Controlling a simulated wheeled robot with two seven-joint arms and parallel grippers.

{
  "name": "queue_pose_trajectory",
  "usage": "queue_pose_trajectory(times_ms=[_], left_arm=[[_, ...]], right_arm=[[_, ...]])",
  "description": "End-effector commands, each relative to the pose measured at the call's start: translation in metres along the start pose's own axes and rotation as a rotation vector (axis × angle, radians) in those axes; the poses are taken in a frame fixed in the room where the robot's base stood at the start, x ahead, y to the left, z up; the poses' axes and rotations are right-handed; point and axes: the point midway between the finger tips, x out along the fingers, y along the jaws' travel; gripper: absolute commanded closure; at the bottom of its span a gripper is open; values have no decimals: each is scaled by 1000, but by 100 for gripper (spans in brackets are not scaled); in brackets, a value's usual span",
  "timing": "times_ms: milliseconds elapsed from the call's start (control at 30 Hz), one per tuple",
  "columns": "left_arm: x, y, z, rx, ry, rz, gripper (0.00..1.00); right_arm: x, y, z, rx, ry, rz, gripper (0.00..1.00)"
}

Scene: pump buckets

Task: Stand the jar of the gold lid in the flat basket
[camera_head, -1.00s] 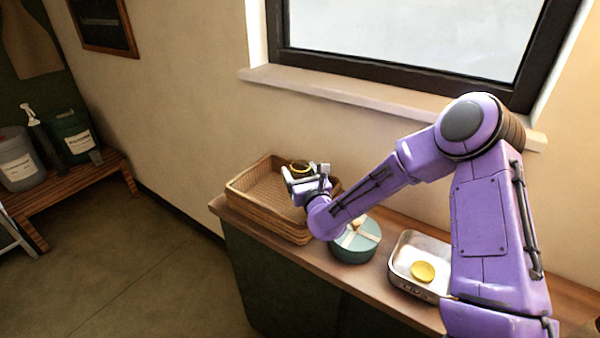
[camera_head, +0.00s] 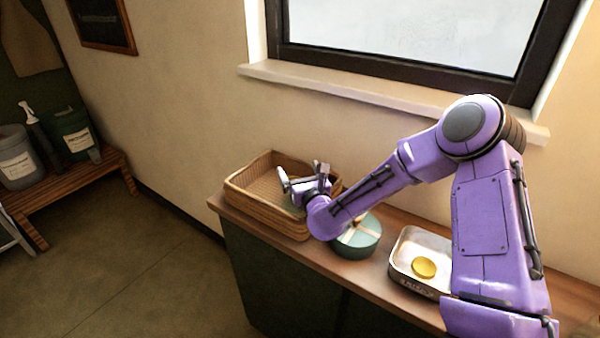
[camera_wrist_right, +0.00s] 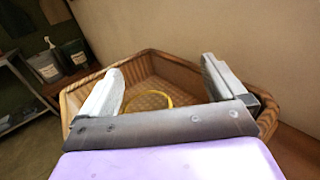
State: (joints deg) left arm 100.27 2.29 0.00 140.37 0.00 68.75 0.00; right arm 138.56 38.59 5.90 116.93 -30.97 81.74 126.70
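The flat wicker basket (camera_head: 236,203) stands at the left end of the wooden counter, and its rim also shows in the right wrist view (camera_wrist_right: 72,100). My right gripper (camera_head: 303,178) is over the basket's right part, its two fingers spread wide. In the right wrist view a thin gold ring (camera_wrist_right: 165,97), seemingly the jar's rim, shows between and below the fingers (camera_wrist_right: 165,85), inside the basket. The rest of the jar is hidden by the gripper, so its tilt cannot be told. A round gold lid (camera_head: 424,267) lies in the metal tray (camera_head: 408,285). My left gripper is out of view.
A round teal box (camera_head: 355,245) with a pale ribbon stands between basket and tray, close under my right forearm. The wall and window sill (camera_head: 380,98) are behind the counter (camera_head: 300,252). Bins (camera_head: 72,135) stand on a low bench at the left.

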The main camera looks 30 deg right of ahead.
Motion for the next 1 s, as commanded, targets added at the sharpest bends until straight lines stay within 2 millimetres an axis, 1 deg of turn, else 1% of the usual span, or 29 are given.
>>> queue_pose_trajectory(times_ms=[33,267,367,400,433,467,600,700,833,900,1000], left_arm=[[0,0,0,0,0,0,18],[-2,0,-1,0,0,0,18],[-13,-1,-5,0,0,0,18],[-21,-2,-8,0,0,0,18],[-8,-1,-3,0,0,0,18],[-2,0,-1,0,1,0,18],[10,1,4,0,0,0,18],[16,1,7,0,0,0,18],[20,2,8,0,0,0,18],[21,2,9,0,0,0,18],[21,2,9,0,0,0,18]], right_arm=[[-1,0,-2,0,5,1,3],[-1,0,-1,-1,6,1,3],[-1,0,12,-2,5,2,3],[-1,1,20,-2,4,2,3],[-10,0,8,2,6,2,3],[-18,0,6,4,6,0,3],[-58,1,6,5,4,2,3],[-83,0,8,4,3,2,3],[-107,0,10,2,1,2,3],[-115,0,10,2,2,1,3],[-120,0,11,0,3,1,3]])
